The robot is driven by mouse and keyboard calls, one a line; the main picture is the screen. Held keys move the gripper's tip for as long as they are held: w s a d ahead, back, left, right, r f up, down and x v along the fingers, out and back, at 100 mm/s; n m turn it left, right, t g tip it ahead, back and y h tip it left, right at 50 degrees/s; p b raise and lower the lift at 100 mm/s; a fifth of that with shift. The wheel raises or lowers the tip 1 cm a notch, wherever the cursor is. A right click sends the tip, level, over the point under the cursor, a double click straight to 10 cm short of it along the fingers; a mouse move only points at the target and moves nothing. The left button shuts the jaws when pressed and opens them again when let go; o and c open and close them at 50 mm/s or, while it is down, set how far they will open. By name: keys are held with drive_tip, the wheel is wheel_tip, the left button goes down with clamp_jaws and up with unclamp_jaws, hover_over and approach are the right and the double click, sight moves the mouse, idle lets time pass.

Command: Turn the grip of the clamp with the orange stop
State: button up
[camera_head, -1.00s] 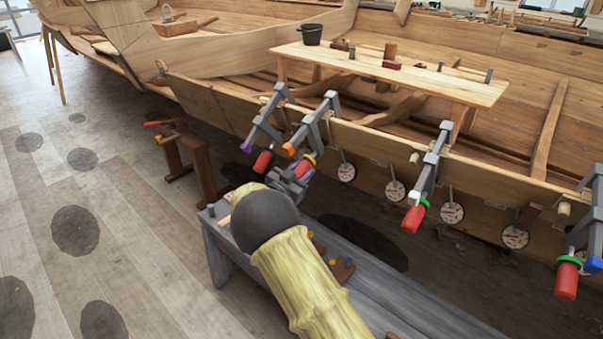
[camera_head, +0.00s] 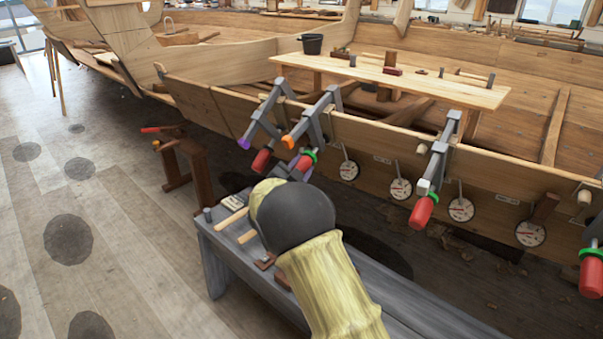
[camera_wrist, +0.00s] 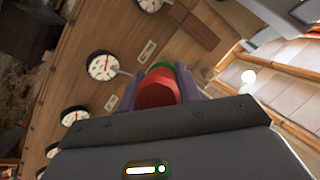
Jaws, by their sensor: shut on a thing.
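The clamp with the orange stop (camera_head: 288,142) hangs on the hull's top plank, second from the left in the head view. Its red grip (camera_wrist: 157,90) with a green ring (camera_wrist: 163,68) shows in the wrist view between the purple finger pads. My gripper (camera_wrist: 160,95) is shut around this grip. In the head view, my gripper (camera_head: 297,170) is at the clamp's lower end, largely hidden behind my dark wrist. The green ring also shows there (camera_head: 309,155). A clamp with a purple stop (camera_head: 244,143) stands close on the left, its red grip (camera_head: 262,160) free.
Another clamp's red grip (camera_head: 422,211) hangs further right, and one more (camera_head: 592,275) at the right edge. Several round dials (camera_head: 349,171) line the plank. A grey bench (camera_head: 220,262) with small tools stands beneath my arm. Floor at left is mostly clear.

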drive_tip(key=o, duration=1)
drive_tip(key=shift+s, duration=0.1)
drive_tip(key=p+v, duration=0.1)
drive_tip(key=v, duration=1.6)
drive_tip(key=shift+s+a+f, duration=0.1)
drive_tip(key=shift+s, duration=0.05)
